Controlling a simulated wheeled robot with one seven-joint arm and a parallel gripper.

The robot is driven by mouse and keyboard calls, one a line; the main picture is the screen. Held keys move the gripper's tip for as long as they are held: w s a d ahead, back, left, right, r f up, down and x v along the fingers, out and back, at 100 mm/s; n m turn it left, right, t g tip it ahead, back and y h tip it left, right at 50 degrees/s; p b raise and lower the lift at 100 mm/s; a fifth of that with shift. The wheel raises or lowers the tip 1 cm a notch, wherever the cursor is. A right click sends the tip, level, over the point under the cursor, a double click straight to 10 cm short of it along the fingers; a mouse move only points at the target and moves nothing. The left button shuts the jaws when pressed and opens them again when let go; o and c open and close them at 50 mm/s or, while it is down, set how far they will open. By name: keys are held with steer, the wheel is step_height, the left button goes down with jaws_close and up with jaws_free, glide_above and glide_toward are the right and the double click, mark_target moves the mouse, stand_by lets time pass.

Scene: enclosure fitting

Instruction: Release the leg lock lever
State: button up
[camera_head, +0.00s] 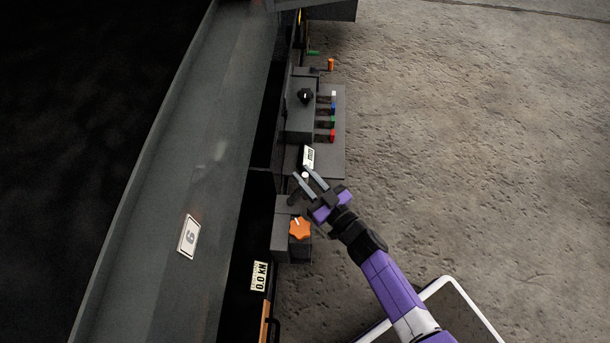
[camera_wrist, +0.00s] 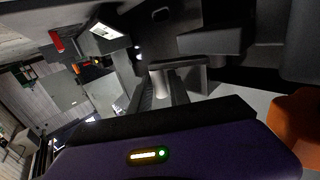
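A small white-tipped lever (camera_head: 305,175) stands on the side of the dark machine, above the orange star knob; I cannot tell for certain that it is the leg lock lever. My gripper (camera_head: 303,173) has its two grey fingers apart, with the white tip showing between the fingertips. In the wrist view, the fingers (camera_wrist: 163,86) are also apart, and a pale grey rod-like part (camera_wrist: 176,64) lies just beyond their tips. Whether either finger touches it cannot be told. The lever's base is partly hidden by the gripper.
An orange star knob (camera_head: 300,228) is close below the gripper and shows at right in the wrist view (camera_wrist: 302,125). A small display (camera_head: 308,157), a black knob (camera_head: 305,96) and several coloured levers (camera_head: 326,122) lie above. Concrete floor (camera_head: 480,160) at right is open.

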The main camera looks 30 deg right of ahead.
steer(key=shift+o, duration=0.9)
steer(key=s+p, duration=0.2)
steer(key=s, duration=0.5)
steer(key=shift+s+d, duration=0.35)
steer(key=shift+s, duration=0.05)
